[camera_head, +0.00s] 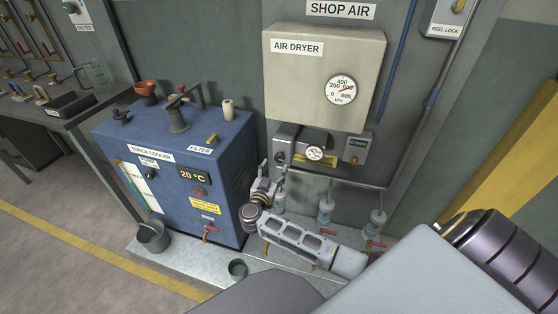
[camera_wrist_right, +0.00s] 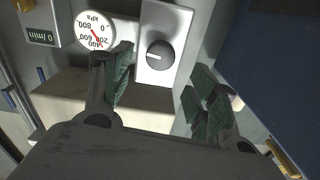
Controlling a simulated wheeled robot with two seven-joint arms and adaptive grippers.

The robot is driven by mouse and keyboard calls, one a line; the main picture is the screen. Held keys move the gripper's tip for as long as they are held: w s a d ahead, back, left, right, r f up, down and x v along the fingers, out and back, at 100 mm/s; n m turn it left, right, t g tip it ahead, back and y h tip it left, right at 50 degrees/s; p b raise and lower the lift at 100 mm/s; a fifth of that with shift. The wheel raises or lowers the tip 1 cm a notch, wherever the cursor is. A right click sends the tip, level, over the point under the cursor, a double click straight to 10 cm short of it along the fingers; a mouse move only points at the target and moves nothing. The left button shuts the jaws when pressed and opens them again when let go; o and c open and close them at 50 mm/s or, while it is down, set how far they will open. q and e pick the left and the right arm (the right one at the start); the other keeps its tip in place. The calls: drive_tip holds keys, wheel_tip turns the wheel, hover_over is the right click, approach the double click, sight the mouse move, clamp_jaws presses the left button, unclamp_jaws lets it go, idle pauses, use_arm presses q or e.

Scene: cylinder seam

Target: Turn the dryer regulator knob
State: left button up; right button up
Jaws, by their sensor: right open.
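The regulator (camera_head: 315,140) is a grey block with a small round gauge, under the air dryer box (camera_head: 310,85). Its knob (camera_wrist_right: 159,55) is round and dark with a pale pointer line, on a light plate in the right wrist view. In the head view the knob (camera_head: 280,158) is a small dark disc at the block's left side. My right gripper (camera_head: 272,175) is just below it, in front of the wall. In the wrist view the open fingers (camera_wrist_right: 162,84) stand to either side of the knob, apart from it, with nothing held. My left gripper is out of view.
A blue torch cooler (camera_head: 180,165) stands close to the left of my right gripper. Right of the knob are a small gauge (camera_head: 315,153) and a flow display (camera_head: 357,147). Pipes with filter bowls (camera_head: 326,212) hang below. A bucket (camera_head: 153,236) stands at the cooler's foot.

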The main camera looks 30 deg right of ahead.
sight(279, 159)
drive_tip(key=x, duration=0.4)
drive_tip(key=shift+w+d+b, duration=0.1)
drive_tip(key=shift+d+b, duration=0.05)
drive_tip(key=shift+b, duration=0.25)
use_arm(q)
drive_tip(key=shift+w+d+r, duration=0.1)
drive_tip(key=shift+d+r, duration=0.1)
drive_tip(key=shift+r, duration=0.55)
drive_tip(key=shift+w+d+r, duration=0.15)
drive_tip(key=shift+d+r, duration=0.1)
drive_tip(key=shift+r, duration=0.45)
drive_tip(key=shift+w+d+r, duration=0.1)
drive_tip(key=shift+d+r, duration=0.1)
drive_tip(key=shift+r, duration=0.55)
use_arm(e)
drive_tip(key=shift+x, duration=1.35)
drive_tip(key=shift+c, duration=0.3)
drive_tip(key=c, duration=1)
